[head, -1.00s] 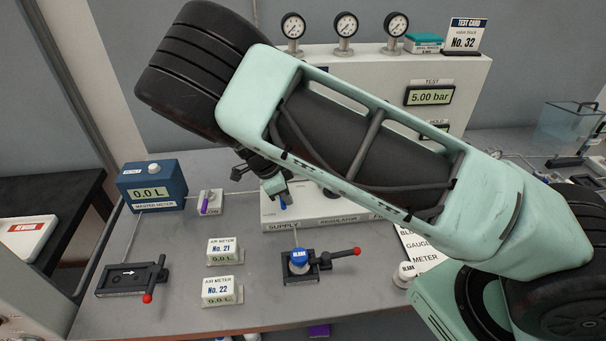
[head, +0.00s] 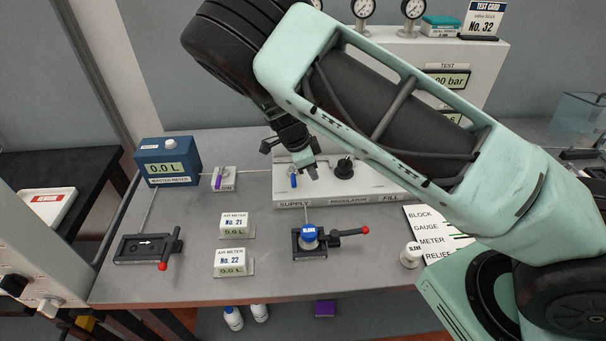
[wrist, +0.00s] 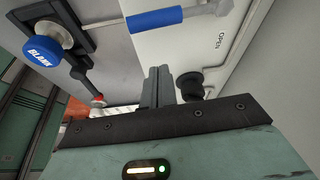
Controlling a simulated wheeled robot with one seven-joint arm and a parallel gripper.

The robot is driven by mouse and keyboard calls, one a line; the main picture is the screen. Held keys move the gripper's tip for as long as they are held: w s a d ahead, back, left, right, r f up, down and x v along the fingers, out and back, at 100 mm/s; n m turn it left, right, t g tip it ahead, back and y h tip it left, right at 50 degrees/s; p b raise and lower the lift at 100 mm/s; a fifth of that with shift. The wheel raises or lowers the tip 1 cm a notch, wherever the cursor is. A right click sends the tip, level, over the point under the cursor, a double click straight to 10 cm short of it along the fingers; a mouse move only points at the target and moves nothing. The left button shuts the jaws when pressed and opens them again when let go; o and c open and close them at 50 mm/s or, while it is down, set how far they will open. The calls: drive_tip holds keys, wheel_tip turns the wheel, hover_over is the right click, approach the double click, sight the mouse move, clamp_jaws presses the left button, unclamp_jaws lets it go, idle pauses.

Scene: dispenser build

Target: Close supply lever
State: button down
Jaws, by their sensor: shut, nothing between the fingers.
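The supply lever (head: 293,181) is a small blue handle on the white panel (head: 290,200), above the word SUPPLY. In the head view it points downward. In the wrist view the blue lever (wrist: 155,20) lies across the top, beside the printed word OPEN. My gripper (head: 312,174) is shut and empty, just to the right of the lever in the head view. In the wrist view its closed fingers (wrist: 157,85) are below the lever, with a gap seen between them. Whether they touch the panel cannot be told.
A black regulator knob (head: 344,168) stands close to the right of my gripper. The blue-capped block valve (head: 309,236) with its red-tipped handle sits in front. Air meters No. 21 (head: 234,222) and No. 22 (head: 230,260) and the blue master meter (head: 168,168) stand left.

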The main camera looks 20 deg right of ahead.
drive_tip(key=b+v, duration=0.3)
drive_tip(key=v, duration=0.7)
drive_tip(key=shift+w, duration=0.15)
drive_tip(key=s+a+r+n+y+b, duration=0.1)
drive_tip(key=s+a+n+y+b, duration=0.1)
drive_tip(key=s+n, duration=1.2)
drive_tip(key=s+a+r+n+y+b, duration=0.2)
drive_tip(key=s+a+n+b, duration=0.2)
drive_tip(key=s+n, duration=1)
drive_tip(key=s+a, duration=0.3)
drive_tip(key=s, duration=0.1)
drive_tip(key=shift+s+t+y+b, duration=0.25)
drive_tip(key=shift+t+y+b, duration=0.05)
drive_tip(key=shift+t, duration=0.1)
